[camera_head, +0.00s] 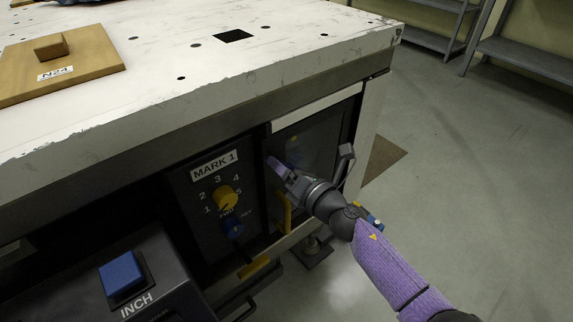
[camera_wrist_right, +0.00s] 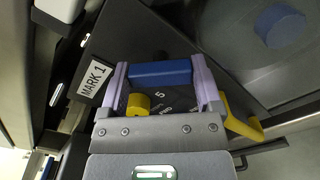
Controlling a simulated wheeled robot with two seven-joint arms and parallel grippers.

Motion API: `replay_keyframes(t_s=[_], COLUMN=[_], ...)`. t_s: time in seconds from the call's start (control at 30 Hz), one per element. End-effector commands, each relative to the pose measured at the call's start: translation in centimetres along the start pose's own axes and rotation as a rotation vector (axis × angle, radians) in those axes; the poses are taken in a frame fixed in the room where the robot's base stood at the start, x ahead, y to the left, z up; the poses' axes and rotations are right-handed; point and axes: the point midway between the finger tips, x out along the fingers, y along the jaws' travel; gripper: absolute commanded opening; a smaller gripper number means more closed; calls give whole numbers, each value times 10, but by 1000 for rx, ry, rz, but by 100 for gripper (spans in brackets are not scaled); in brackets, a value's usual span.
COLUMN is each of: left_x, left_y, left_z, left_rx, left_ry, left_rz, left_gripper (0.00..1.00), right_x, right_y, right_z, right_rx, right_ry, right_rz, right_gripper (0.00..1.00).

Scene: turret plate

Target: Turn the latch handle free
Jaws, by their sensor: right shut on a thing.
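My right gripper (camera_head: 281,170) reaches in from the lower right to the front of the dark door panel (camera_head: 318,140). In the wrist view its lilac fingers (camera_wrist_right: 162,84) are shut on a blue bar (camera_wrist_right: 160,72) that spans the gap between them. What the bar is fixed to is hidden. A yellow handle (camera_head: 286,214) stands below the gripper; it also shows beside the right-hand finger in the wrist view (camera_wrist_right: 240,118). A dark lever (camera_head: 345,160) is at the door's right side. I cannot tell which of these is the latch handle. My left gripper is not in view.
The MARK 1 panel with a yellow dial (camera_head: 226,198) and a blue switch (camera_head: 233,228) is left of the gripper. The INCH box's blue button (camera_head: 121,273) is lower left. The white tabletop (camera_head: 150,35) overhangs. Floor at the right is open.

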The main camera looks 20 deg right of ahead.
Motion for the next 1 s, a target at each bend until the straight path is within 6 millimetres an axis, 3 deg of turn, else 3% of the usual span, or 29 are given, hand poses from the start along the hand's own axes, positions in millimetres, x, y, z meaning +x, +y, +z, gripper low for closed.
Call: replay_keyframes(t_s=[0.6, 1.0], left_x=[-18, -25], left_y=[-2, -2], left_z=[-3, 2], left_rx=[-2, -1], left_ry=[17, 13], left_rz=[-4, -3], left_gripper=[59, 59], right_x=[0, 0], right_y=[0, -1], right_z=[0, -1], right_rx=[558, 774], right_ry=[0, 0], right_rz=[-1, -1], right_gripper=[23, 23])
